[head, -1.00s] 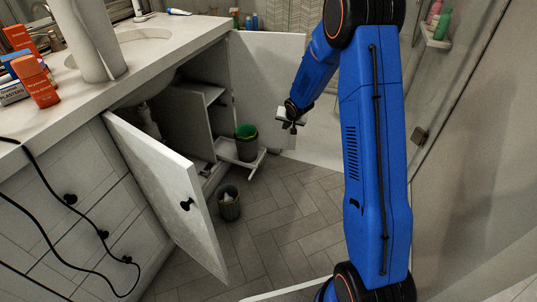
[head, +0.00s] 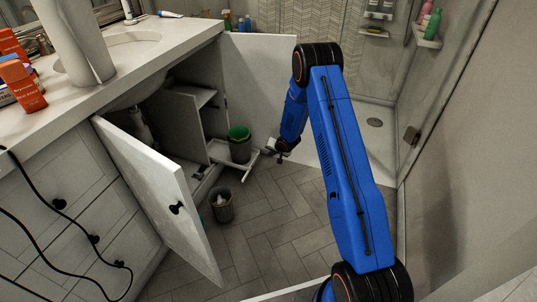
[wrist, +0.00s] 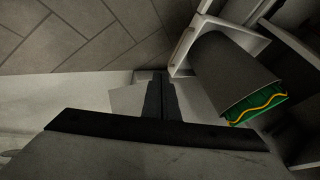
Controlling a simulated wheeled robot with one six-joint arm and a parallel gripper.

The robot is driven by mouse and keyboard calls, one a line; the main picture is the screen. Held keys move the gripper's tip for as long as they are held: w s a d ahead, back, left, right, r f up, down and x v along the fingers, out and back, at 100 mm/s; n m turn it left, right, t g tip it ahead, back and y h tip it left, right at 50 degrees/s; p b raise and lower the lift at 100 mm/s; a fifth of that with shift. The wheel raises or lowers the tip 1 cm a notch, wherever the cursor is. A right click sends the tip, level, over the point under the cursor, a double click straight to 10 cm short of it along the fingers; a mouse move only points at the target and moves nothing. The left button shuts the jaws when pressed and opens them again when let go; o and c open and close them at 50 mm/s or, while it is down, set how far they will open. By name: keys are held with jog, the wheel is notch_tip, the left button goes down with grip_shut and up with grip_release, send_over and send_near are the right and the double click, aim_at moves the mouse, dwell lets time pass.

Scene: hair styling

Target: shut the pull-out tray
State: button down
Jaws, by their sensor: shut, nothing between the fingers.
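The pull-out tray (head: 249,167) is white and stands out of the open cabinet under the sink, low over the floor. A grey bin with a green liner (head: 240,150) stands on it. My gripper (head: 280,155) is shut and empty, close to the right of the tray's outer end. In the wrist view the closed fingers (wrist: 160,95) point at the floor side, with the tray's pale rim (wrist: 183,50) just right of them. The bin (wrist: 225,72) lies beyond that rim. I cannot tell whether the fingers touch the tray.
The near cabinet door (head: 160,190) and the far door (head: 262,80) are both open, either side of the tray. A small bin (head: 222,205) stands on the floor in front. The tiled floor (head: 275,225) to the right is clear.

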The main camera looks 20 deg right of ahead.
jog(key=w+a+f, duration=0.4)
jog(key=w+f, duration=0.2)
jog(key=w, duration=0.1)
jog(key=shift+a+f, duration=0.25)
jog(key=shift+f, duration=0.05)
jog(key=shift+a, duration=0.1)
